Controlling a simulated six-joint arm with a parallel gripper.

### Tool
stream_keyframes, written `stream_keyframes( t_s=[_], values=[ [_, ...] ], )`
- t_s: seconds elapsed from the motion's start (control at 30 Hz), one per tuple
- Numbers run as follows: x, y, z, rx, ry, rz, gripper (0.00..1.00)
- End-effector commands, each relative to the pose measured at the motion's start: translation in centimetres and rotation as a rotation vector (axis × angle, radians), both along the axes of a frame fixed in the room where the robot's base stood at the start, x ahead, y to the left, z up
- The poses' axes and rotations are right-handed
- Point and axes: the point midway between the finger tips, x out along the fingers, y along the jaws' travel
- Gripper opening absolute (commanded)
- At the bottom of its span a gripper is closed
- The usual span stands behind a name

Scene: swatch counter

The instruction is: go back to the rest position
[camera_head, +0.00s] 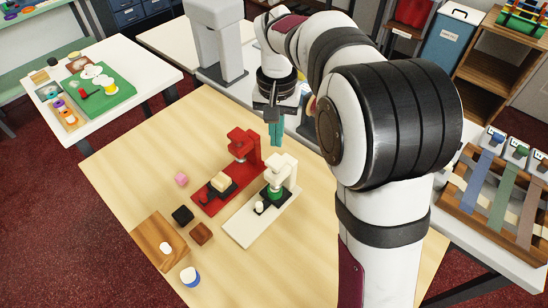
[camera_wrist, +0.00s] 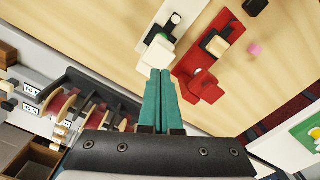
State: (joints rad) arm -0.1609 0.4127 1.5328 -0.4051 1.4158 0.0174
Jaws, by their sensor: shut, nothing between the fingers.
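My gripper (camera_head: 275,132) hangs from the arm with teal fingers pointing down, above the wooden table (camera_head: 130,165) and behind the red and white presses. In the wrist view its teal fingers (camera_wrist: 161,90) are together with nothing between them. The red press (camera_head: 205,200) stands on the table with a cream block (camera_head: 221,181) on its base. The white press (camera_head: 240,230) stands to its right, with a green part (camera_head: 275,190) under its head. Both presses also show in the wrist view, the white one (camera_wrist: 152,52) nearest the fingertips.
A wooden board (camera_head: 150,234) and a blue-and-white round piece (camera_head: 190,276) are nearer the front. A rack with coloured strips (camera_head: 505,190) stands at right.

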Motion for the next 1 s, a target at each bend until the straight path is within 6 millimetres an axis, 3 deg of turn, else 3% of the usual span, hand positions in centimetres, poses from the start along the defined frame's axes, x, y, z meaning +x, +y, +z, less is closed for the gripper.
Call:
stream_keyframes(
  t_s=[0.2, 0.57, 0.63, 0.67, 0.73, 0.8, 0.9, 1.0],
  values=[
    [0.0, 0.0, 1.5, 0.001, 0.000, -0.001, 0.00],
    [0.0, 0.0, 1.5, 0.001, 0.000, -0.001, 0.00],
    [-0.8, -0.3, 1.9, 0.005, 0.000, -0.008, 0.00],
    [-1.8, -0.6, 2.3, 0.010, 0.000, -0.016, 0.00],
    [-6.0, -1.6, 3.5, 0.034, 0.006, -0.048, 0.00],
    [-11.7, -2.6, 4.1, 0.063, 0.012, -0.090, 0.00],
    [-19.4, -3.3, 3.2, 0.106, 0.022, -0.149, 0.00],
    [-25.0, -3.4, 1.3, 0.137, 0.031, -0.194, 0.00]
  ],
)
